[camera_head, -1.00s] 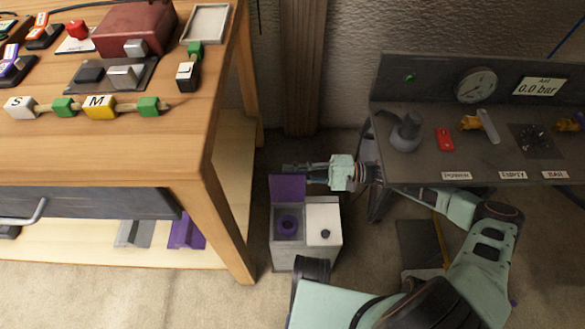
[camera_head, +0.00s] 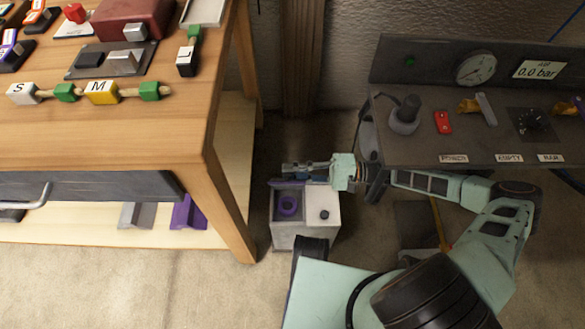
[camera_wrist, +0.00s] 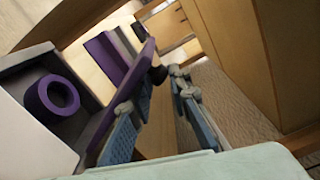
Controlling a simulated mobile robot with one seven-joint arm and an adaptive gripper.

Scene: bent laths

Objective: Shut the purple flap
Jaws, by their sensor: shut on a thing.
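The purple flap (camera_head: 287,184) stands at the back edge of a small grey box (camera_head: 290,236) on the floor. It shows nearly edge-on in the head view and is not lying flat over the opening. In the wrist view it is a slanted purple plate (camera_wrist: 104,128) beside my left-hand finger. The open compartment holds a purple ring (camera_head: 288,205), also in the wrist view (camera_wrist: 52,95). My gripper (camera_head: 292,168) is behind the flap. In the wrist view its fingers (camera_wrist: 160,80) close around a dark knob (camera_wrist: 158,75) at the flap; the exact contact is partly hidden.
The wooden table (camera_head: 212,160) stands close on the left. A grey console (camera_head: 450,125) stands on the right. Floor in front of the table is clear.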

